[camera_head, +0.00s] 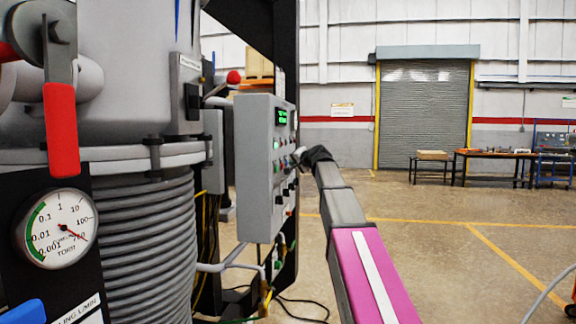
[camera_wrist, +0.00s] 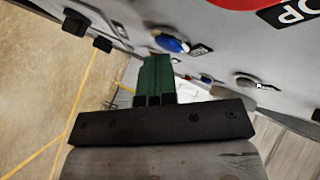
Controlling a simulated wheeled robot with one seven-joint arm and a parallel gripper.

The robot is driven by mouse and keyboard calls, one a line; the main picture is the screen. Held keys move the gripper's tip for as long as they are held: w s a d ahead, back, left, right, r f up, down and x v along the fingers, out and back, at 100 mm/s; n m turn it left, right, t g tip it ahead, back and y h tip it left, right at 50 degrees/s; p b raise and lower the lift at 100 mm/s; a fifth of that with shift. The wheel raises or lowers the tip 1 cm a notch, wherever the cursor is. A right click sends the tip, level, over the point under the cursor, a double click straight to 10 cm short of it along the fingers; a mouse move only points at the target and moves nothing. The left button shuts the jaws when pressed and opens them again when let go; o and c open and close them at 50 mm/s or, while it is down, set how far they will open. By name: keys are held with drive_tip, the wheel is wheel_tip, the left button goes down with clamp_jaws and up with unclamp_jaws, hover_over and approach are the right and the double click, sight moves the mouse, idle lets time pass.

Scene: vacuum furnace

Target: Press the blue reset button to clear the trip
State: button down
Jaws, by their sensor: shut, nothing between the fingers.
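The blue button (camera_wrist: 172,44), a round cap in a pale ring, sits on the grey panel face in the wrist view. My gripper (camera_wrist: 155,60) has its dark green fingers shut together with nothing between them. The fingertips are right beside the blue button in that view; I cannot tell whether they touch it. In the head view the grey control box (camera_head: 256,170) is seen from its side, with a lit green display (camera_head: 282,117). My gripper (camera_head: 313,155) is close to its front face there. The blue button cannot be made out in the head view.
A red button (camera_wrist: 232,3), black knobs (camera_wrist: 76,23) and a silver round control (camera_wrist: 246,81) are on the panel around my fingers. The furnace vessel (camera_head: 130,70) and a pressure gauge (camera_head: 58,229) stand at the left.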

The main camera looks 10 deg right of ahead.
drive_tip(key=shift+d, duration=0.1)
drive_tip(key=shift+s+d, duration=0.25)
drive_tip(key=shift+d, duration=0.4)
drive_tip(key=d, duration=0.1)
drive_tip(key=s+d, duration=0.1)
drive_tip(key=d, duration=0.2)
drive_tip(key=shift+s+d, duration=0.3)
drive_tip(key=shift+d, duration=0.1)
idle(0.6)
